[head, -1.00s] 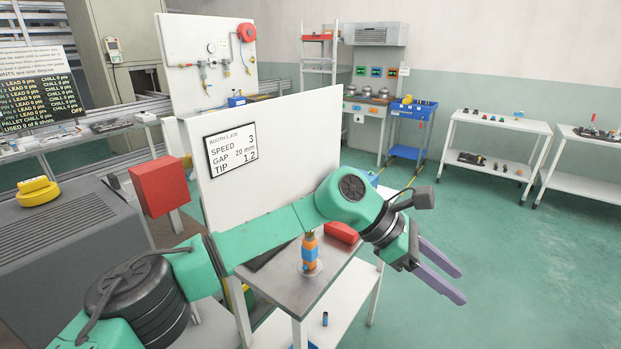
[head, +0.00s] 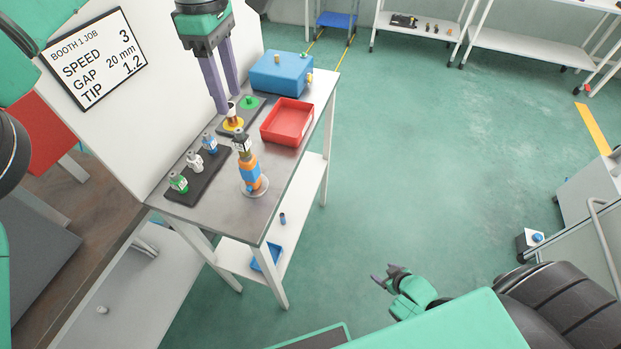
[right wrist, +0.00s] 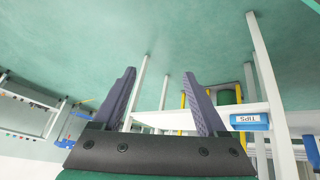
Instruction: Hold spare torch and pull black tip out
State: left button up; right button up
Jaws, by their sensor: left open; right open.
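The spare torch (head: 251,172), orange with a blue band, stands upright on a round metal base on the grey table. A dark tip (head: 242,143) with a pale label sits on its top. My left gripper (head: 228,103) points down with its purple fingers apart, beyond the torch and above a yellow disc with a small brown and white piece (head: 232,116). Whether it touches that piece I cannot tell. My right gripper (head: 384,277) is open and low over the floor, right of the table. In the right wrist view its fingers (right wrist: 162,100) hold nothing.
A black rack (head: 199,181) holds green, white and blue labelled tips left of the torch. A red tray (head: 287,122) and a blue box (head: 281,73) lie beyond it. A white panel (head: 160,120) borders the table's left.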

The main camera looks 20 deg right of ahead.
pick_arm(q)
jog(key=shift+s+r, duration=0.2)
jog(key=shift+s, duration=0.2)
pick_arm(e)
jog(key=w+a+r+n+t+y, duration=0.1)
jog(key=w+a+r+t+y, duration=0.15)
jog(key=w+r, duration=0.65)
jog(key=w+a+r+n+t+y, duration=0.2)
jog(key=w+r+t, duration=0.3)
jog(key=r, duration=0.6)
pick_arm(q)
jog(key=shift+w+f, duration=0.1)
jog(key=shift+w, duration=0.2)
jog(key=shift+s, duration=0.2)
pick_arm(e)
jog(key=n+g+y, duration=0.3)
jog(key=n+y, duration=0.2)
jog(key=y, duration=0.5)
send_near(256, 171)
jog(key=v, duration=0.3)
pick_arm(q)
jog(key=shift+w, duration=0.1)
pick_arm(e)
jog(key=x, duration=1.4)
jog(key=shift+w+a, duration=0.25)
